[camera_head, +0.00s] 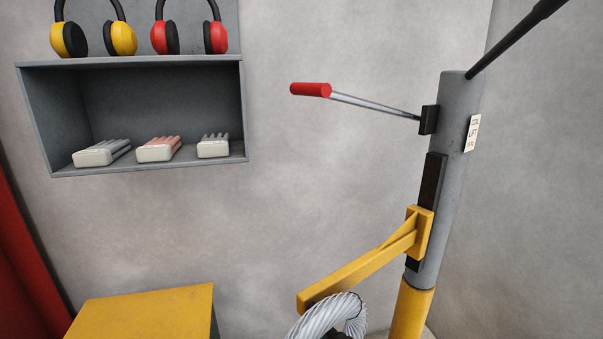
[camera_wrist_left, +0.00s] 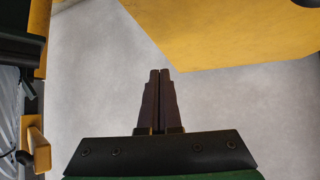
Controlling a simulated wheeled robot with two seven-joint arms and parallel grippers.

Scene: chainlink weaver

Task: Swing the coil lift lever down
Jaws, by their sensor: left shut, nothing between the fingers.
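The coil lift lever (camera_head: 372,105) is a thin metal rod with a red grip (camera_head: 310,90) at its left end. It joins a black block (camera_head: 429,120) on the grey post (camera_head: 455,170) and slopes slightly up to the left. A label (camera_head: 472,133) is on the post. A yellow arm (camera_head: 360,270) on the post reaches down left to a pale coil (camera_head: 328,314), cut by the lower edge. My left gripper (camera_wrist_left: 160,72) is shut and empty in the left wrist view, over grey floor, with no lever near it there. Neither gripper shows in the head view.
A yellow-topped cabinet (camera_head: 145,308) stands at lower left. A red surface (camera_head: 25,265) is at the left edge. The space around the lever's grip looks clear.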

